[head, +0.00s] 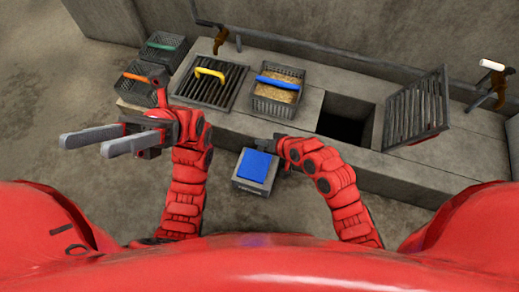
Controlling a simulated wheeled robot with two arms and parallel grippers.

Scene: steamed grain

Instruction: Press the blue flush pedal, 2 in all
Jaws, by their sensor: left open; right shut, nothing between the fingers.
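The blue flush pedal (255,164) sits on top of a small grey box (250,187) on the floor, in front of the concrete counter. My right gripper (270,143) is shut and empty at the pedal's far right edge. Its fingers are small and partly hidden by the wrist, so I cannot tell whether they touch the pedal. My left gripper (85,145) is open and empty, well to the left of the pedal, with its fingers pointing left.
On the counter (228,122) are a grate with a yellow handle (210,76), a grain basket with a blue handle (277,92), and a dark square opening (346,120). A raised grate (415,108) stands right of it. Two baskets, orange-handled (136,78) and green-handled (165,43), sit at left.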

